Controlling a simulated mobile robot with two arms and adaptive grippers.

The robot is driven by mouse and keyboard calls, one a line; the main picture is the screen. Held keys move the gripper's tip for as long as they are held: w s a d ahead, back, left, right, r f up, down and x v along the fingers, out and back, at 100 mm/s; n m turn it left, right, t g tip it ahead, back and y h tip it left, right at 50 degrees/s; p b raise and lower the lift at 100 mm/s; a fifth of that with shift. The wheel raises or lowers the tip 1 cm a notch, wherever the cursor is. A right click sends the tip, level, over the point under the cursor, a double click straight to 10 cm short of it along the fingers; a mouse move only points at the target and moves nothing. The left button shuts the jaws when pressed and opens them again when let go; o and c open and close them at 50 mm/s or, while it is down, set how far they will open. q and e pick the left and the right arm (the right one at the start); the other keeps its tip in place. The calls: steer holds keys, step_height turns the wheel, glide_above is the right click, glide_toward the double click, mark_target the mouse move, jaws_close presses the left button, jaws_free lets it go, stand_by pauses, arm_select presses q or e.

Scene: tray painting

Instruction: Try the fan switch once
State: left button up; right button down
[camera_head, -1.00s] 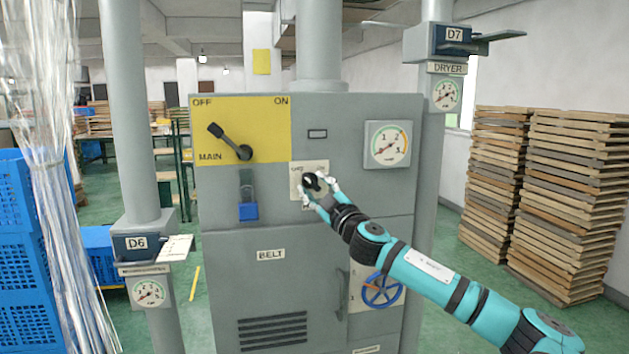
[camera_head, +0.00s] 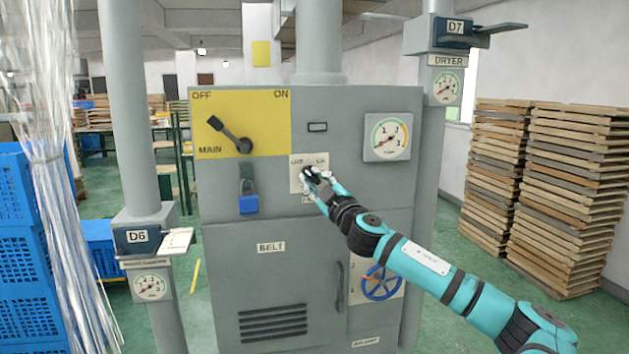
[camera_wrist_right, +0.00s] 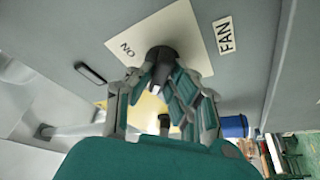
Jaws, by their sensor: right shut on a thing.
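The fan switch is a dark knob (camera_wrist_right: 161,54) on a cream plate (camera_head: 296,181) in the middle of the grey cabinet (camera_head: 225,225). In the right wrist view the plate shows "NO", upside down, and a separate FAN label (camera_wrist_right: 224,36) lies beside it. My right gripper (camera_head: 312,177) is shut on the knob, with its fingertips around it near the plate (camera_wrist_right: 190,20). The fingers hide much of the knob in the head view, so its exact setting is hard to tell. My left gripper is out of view.
A gauge (camera_head: 387,137) sits right of the switch. A blue valve wheel (camera_head: 380,283) is lower right. Stacked wooden trays (camera_head: 560,200) stand at right.

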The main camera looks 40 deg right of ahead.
steer(key=shift+f+m+h+b, duration=0.2)
steer(key=shift+m+h+b, duration=0.4)
steer(key=shift+m+b, duration=0.5)
steer(key=m+h+b, duration=0.1)
steer(key=m+b, duration=0.1)
steer(key=m, duration=0.1)
steer(key=shift+a+m+h, duration=0.15)
steer(key=shift+m+h, duration=0.25)
steer(key=m+h+b, duration=0.1)
steer(key=m+h, duration=0.1)
steer(key=m, duration=0.2)
steer(key=m+g+h+b, duration=0.1)
steer(key=m+b, duration=0.1)
steer(key=m, duration=0.2)
steer(key=shift+w+a+g+h, duration=0.1)
steer(key=shift+w+g+h, duration=0.05)
steer(key=shift+g+h, duration=0.2)
steer(key=m+g+h, duration=0.1)
steer(key=m, duration=0.1)
steer(key=m+h+b, duration=0.1)
steer(key=m, duration=0.2)
steer(key=shift+a+r+g, duration=0.1)
steer(key=shift+r+g, duration=0.05)
steer(key=shift+g, duration=0.2)
steer(key=m+g+h, duration=0.1)
steer(key=m, duration=0.2)
steer(key=shift+r, duration=0.1)
steer(key=shift+m+g+h, duration=0.35)
steer(key=shift+m+g, duration=0.55)
steer(key=shift+m, duration=1)
